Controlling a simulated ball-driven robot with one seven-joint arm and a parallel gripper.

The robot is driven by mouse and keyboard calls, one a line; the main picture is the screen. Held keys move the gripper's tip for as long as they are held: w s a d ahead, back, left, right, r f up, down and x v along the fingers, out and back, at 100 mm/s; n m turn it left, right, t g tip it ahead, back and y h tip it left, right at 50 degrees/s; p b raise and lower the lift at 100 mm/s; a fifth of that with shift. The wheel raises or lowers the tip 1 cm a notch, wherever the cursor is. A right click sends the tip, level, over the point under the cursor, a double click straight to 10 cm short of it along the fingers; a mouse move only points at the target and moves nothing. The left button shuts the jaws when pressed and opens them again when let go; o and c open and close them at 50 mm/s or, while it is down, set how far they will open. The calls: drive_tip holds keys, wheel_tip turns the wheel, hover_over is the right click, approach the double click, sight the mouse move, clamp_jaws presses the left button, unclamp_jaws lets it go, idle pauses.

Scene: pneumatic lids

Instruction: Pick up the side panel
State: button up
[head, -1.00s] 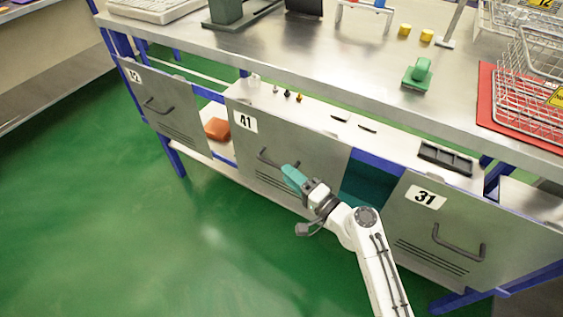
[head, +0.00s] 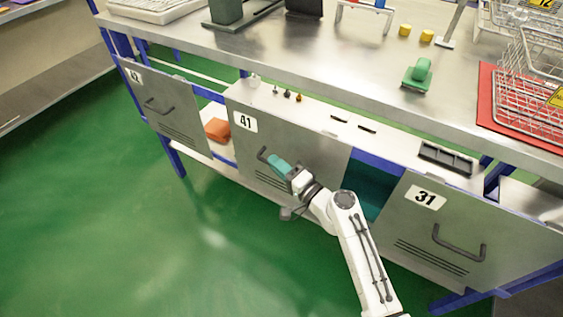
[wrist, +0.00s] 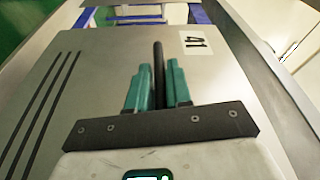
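The side panel marked 41 (head: 290,150) is a grey metal sheet standing upright on the front of the bench's lower shelf. It has a dark bar handle (head: 262,153) and several slots. My gripper (head: 278,164) has teal fingers and is at this handle. In the wrist view, the handle (wrist: 158,70) lies between the two fingers (wrist: 159,85), with very little room on either side. Whether the fingers press on it cannot be told. The panel also fills much of the wrist view (wrist: 100,60).
Panel 42 (head: 170,112) is to the left and panel 31 (head: 440,215) to the right, both with handles. The steel bench top (head: 300,60) overhangs behind. Green floor (head: 90,220) is open in front.

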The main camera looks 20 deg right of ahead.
clamp_jaws()
drive_tip(key=shift+r, duration=0.1)
drive_tip(key=shift+r, duration=0.1)
